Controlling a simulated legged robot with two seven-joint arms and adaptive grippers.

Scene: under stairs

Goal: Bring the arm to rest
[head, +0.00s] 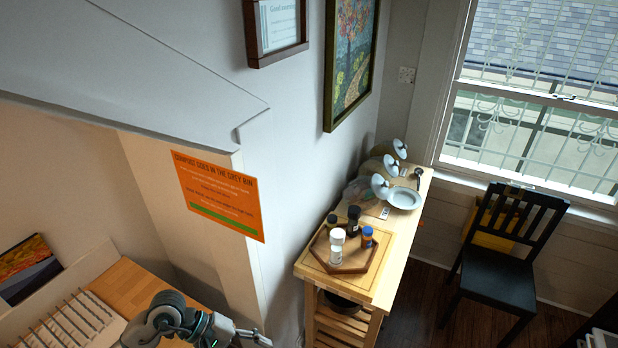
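My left arm shows at the bottom left of the head view, grey and black with a bent joint. My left gripper (257,338) is at its right end, near the bottom edge and partly cut off. It is small and I cannot tell whether its fingers are open or shut. I see nothing clearly held in it. It appears in front of the wall end, left of the wooden cart (393,262). My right gripper is not in view; only a dark and white part shows in the bottom right corner.
The cart holds a hexagonal tray (356,267) with several bottles, a white bowl (404,198) and other dishes. A black chair (497,270) stands right of it. A wooden surface with a slatted white rack (68,322) is at lower left. Dark floor lies between cart and chair.

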